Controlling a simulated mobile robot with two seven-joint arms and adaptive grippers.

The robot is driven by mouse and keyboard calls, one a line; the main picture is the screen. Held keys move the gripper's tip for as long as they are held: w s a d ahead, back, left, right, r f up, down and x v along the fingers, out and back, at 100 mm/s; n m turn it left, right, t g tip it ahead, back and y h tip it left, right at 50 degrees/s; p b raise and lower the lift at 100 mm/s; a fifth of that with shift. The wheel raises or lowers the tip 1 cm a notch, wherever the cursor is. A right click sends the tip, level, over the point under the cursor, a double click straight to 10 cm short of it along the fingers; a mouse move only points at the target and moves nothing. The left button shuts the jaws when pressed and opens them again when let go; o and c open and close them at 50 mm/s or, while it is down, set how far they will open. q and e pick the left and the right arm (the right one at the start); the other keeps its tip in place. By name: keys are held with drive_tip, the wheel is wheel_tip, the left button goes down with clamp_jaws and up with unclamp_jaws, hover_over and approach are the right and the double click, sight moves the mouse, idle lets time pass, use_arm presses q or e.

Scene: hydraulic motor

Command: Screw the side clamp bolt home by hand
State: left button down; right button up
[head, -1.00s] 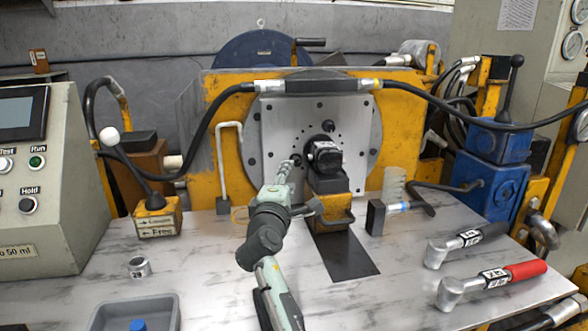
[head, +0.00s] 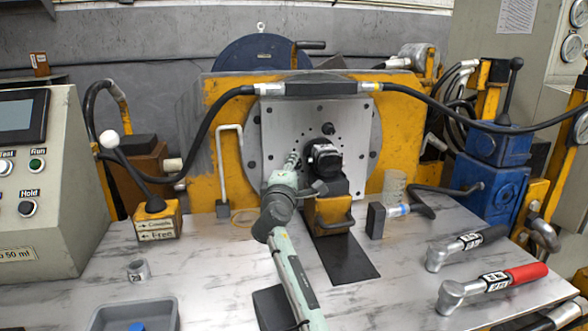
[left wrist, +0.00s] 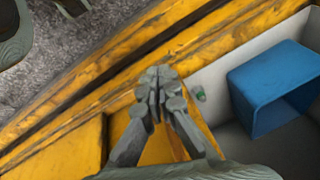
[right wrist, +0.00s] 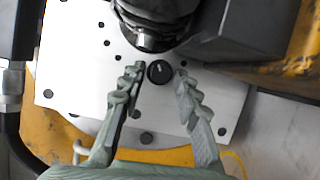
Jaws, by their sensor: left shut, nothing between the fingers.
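The black side bolt (right wrist: 159,72), with a socket in its round head, sits at the grey plate (right wrist: 75,85) beside the black motor (right wrist: 150,35). My right gripper (right wrist: 158,77) is open, with one finger on each side of the bolt head and a gap showing at both sides. In the head view my right gripper (head: 292,164) reaches the plate just left of the motor (head: 323,158) and hides the bolt. My left gripper (left wrist: 158,82) is shut and empty; it shows only in the left wrist view.
A black hose (head: 225,105) arches over the plate. A yellow block (head: 333,213) stands under the motor. Two torque wrenches (head: 490,284) lie at the right. A ring (head: 138,270) and grey tray (head: 105,318) sit at the left. A blue bin (left wrist: 240,95) lies near my left gripper.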

clamp_jaws()
use_arm(q)
wheel_tip(320, 180, down, 10)
drive_tip(key=p, duration=0.4)
drive_tip(key=shift+d+r+g+h, duration=0.2)
drive_tip(key=shift+g+h, duration=0.1)
drive_tip(key=shift+h, duration=0.1)
use_arm(e)
drive_tip(key=m+g, duration=0.1)
drive_tip(key=m, duration=0.1)
drive_tip(key=m+g, duration=0.1)
drive_tip(key=m, duration=0.2)
drive_tip(key=shift+r+y, duration=0.2)
drive_tip(key=shift+y, duration=0.2)
drive_tip(key=shift+o, duration=1.5)
unclamp_jaws()
drive_tip(key=v, duration=1.2)
